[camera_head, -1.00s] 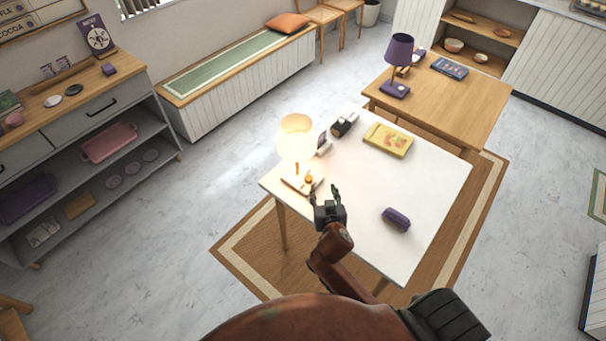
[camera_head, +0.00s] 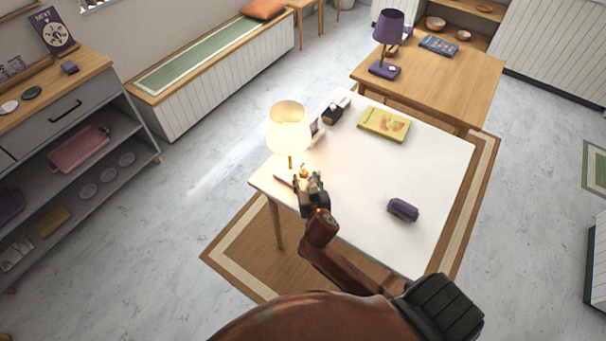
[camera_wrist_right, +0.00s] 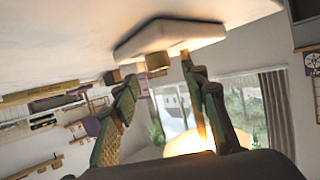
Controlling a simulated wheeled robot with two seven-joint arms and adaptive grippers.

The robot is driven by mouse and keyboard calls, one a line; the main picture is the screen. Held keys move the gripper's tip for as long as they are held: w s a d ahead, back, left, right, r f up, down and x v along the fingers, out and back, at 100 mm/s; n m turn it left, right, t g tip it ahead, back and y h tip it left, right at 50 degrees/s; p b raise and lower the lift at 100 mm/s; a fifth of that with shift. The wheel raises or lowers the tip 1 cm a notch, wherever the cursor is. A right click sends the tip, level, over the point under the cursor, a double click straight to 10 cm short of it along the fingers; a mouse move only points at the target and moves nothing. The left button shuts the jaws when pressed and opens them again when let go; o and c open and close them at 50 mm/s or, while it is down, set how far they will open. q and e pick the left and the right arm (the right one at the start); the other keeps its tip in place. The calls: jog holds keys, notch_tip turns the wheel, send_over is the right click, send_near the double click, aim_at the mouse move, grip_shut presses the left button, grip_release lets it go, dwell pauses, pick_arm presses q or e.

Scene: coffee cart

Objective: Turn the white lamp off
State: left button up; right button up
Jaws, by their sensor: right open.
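The white lamp (camera_head: 288,128) stands lit on the near left part of the white table (camera_head: 350,180). Its shade glows warm. My right gripper (camera_head: 307,180) is at the lamp's base, just right of its stem, and partly hides the base. In the right wrist view, which is upside down, the open fingers (camera_wrist_right: 160,105) point at the white base (camera_wrist_right: 170,36). A small tan knob (camera_wrist_right: 158,62) on the base shows between and just past the fingertips. I cannot tell whether they touch it. The glowing shade (camera_wrist_right: 205,140) is beside the right-hand finger. My left gripper is not in view.
On the white table are a yellow book (camera_head: 384,124), a purple case (camera_head: 403,209) and a small dark object (camera_head: 333,114) behind the lamp. A wooden table (camera_head: 440,80) with a purple lamp (camera_head: 388,45) stands behind. The table's middle is clear.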

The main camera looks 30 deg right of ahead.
aim_at(304, 173)
jog(key=shift+b+x, duration=0.3)
jog(key=shift+x, duration=1.7)
jog(key=shift+c, duration=0.5)
grip_shut()
jog(key=shift+s, duration=0.1)
